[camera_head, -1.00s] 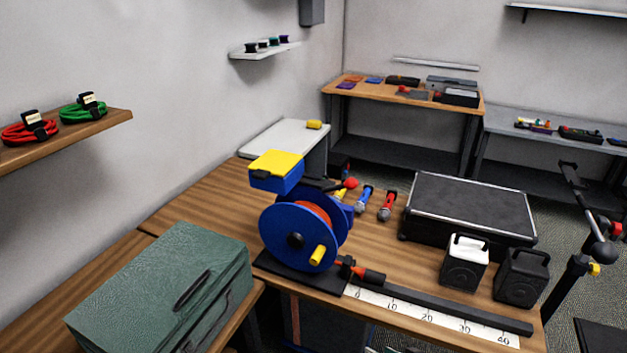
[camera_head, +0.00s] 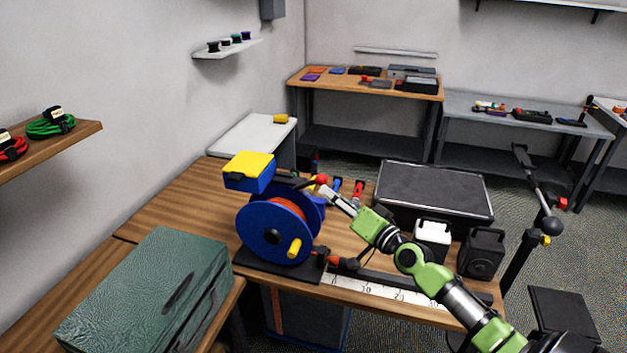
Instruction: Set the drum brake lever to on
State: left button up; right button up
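The cable drum (camera_head: 268,232) is a blue reel with orange cable wound on it and a yellow crank handle (camera_head: 294,248). It stands on a black base on the wooden bench. A dark lever with a red ball knob (camera_head: 321,179) juts right from the top of the drum, below the yellow-lidded blue box (camera_head: 249,171). I take it for the brake lever; its on and off marks cannot be read. My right gripper (camera_head: 325,190) is at the red knob, on its near right side. Contact and finger opening are too small to tell. My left gripper is out of view.
A ruler strip (camera_head: 375,289) lies along the front edge. A green case (camera_head: 150,290) stands at left.

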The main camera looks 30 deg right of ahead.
aim_at(314, 182)
jog(key=w, duration=0.9)
jog(key=shift+a, duration=0.35)
jog(key=shift+s, duration=0.1)
